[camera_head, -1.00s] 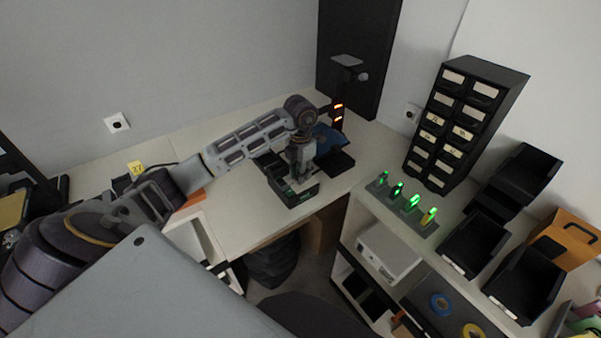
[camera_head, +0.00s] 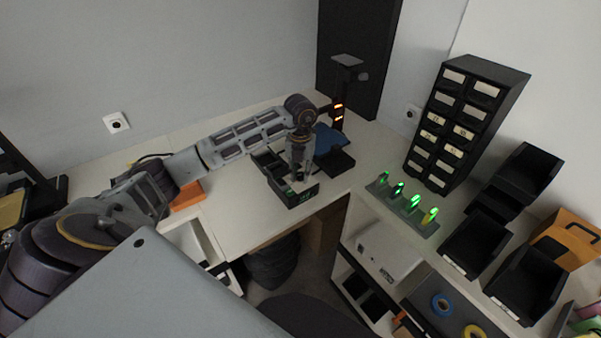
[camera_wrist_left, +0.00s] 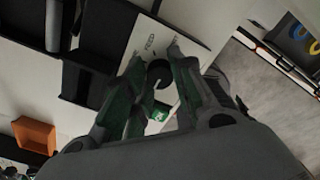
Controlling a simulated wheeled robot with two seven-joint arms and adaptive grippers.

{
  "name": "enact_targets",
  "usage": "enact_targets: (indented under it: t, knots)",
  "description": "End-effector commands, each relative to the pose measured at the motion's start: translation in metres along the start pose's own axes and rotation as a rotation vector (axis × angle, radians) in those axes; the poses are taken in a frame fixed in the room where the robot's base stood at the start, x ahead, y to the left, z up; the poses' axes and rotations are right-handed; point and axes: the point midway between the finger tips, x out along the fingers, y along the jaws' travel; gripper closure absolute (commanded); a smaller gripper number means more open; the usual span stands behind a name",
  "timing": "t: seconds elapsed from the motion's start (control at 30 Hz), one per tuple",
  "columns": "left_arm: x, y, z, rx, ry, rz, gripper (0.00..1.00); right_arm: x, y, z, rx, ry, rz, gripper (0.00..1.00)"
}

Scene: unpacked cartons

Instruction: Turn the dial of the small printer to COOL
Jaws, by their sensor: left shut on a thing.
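The small printer (camera_head: 304,195) is a dark box with a green display, near the front edge of the white desk in the head view. My left gripper (camera_head: 297,178) points down over its top. In the left wrist view its pale panel (camera_wrist_left: 148,42) carries printed words; one seems to read FEED, the others are too small or covered. A round black dial (camera_wrist_left: 159,73) stands on it, with a lit green patch (camera_wrist_left: 160,112) beside it. My left gripper (camera_wrist_left: 158,66) has its fingers on both sides of the dial and is shut on it. The dial's setting cannot be read.
Black open bins (camera_head: 268,160) adjoin the printer, and a dark stand with orange lights (camera_head: 338,112) rises behind. An orange box (camera_head: 188,196) lies under my left arm. A rack with green-lit items (camera_head: 408,207) and a drawer cabinet (camera_head: 462,125) stand at right.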

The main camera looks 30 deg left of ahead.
Motion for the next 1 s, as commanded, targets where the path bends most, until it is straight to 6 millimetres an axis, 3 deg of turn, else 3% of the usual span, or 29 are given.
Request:
enact_targets:
  t: [0.6, 0.63, 0.7, 0.8, 1.0]
  knots:
    - [-0.0003, 0.0002, 0.0002, -0.049, -0.001, 0.0, 0.99, 0.0003, -0.0003, 0.0, 0.0, 0.0, 0.0, 0.6]
    - [-0.0003, 0.0002, 0.0002, -0.049, 0.0, 0.0, 0.73, 0.0003, -0.0003, 0.0, 0.0, 0.0, 0.0, 0.6]
    - [-0.0003, 0.0002, 0.0002, -0.048, -0.001, 0.0, 0.64, 0.0003, -0.0003, 0.0, 0.0, 0.0, 0.0, 0.6]
    - [-0.0003, 0.0002, 0.0002, -0.048, 0.0, 0.0, 0.53, 0.0003, -0.0003, 0.0, 0.0, 0.0, 0.0, 0.6]
    - [-0.0002, 0.0001, 0.0001, -0.047, 0.0, 0.0, 0.53, 0.0003, -0.0003, 0.0, 0.0, 0.0, 0.0, 0.6]
